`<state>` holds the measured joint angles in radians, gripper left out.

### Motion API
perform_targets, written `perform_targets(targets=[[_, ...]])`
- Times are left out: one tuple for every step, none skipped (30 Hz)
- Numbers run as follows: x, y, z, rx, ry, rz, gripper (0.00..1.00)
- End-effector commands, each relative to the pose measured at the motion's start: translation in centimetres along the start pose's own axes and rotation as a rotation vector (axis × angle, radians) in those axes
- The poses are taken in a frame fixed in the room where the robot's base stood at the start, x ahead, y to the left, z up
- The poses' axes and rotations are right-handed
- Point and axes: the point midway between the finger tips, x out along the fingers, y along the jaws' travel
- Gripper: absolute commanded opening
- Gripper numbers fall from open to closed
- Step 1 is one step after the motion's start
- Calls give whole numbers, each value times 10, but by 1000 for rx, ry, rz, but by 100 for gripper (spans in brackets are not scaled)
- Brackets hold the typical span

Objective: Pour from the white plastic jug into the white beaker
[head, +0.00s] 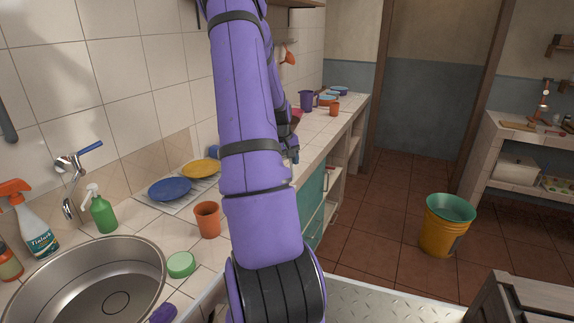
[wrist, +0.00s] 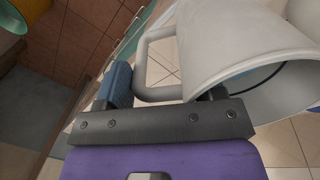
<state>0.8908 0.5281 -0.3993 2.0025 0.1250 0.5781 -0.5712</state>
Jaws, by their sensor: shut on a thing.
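The white plastic jug (wrist: 225,45) fills the right of the wrist view, with its handle toward the left. My gripper (wrist: 165,90) is shut on the handle, one blue-padded finger showing left of it. The jug's open mouth faces the lower right of that view; its contents cannot be made out. A pale rounded thing (wrist: 304,16) shows at the upper right edge; it may be the white beaker, but I cannot tell. In the head view my purple arm hides the jug, and I see no white beaker there.
An orange cup (head: 207,220), a blue plate (head: 170,189) and a yellow plate (head: 200,168) stand on the counter left of my arm, near the sink (head: 60,285). A purple jug (head: 306,101) stands farther back. A yellow bucket (head: 444,238) is on the floor.

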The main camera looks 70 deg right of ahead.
Motion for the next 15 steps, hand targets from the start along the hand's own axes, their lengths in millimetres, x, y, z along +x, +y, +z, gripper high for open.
perform_targets(targets=[[-4,-3,-1,-3,4,20,21],[-6,-3,-1,-4,5,32,21],[-8,-5,-1,-2,5,38,21],[-10,-6,-2,-3,5,42,21],[-11,-8,-2,-3,5,47,21],[-13,-9,-1,-2,4,54,21],[-15,-11,-1,-2,4,59,21],[-16,-12,-1,-3,4,65,21],[-18,-14,-1,-4,4,71,21],[-20,-16,-1,-2,4,76,21],[-21,-17,-1,-1,4,82,21],[-24,-19,-1,-3,4,89,21],[-25,-20,-1,-4,4,94,21],[-27,-22,-1,-3,4,99,21],[-29,-24,-1,-3,4,106,21]])
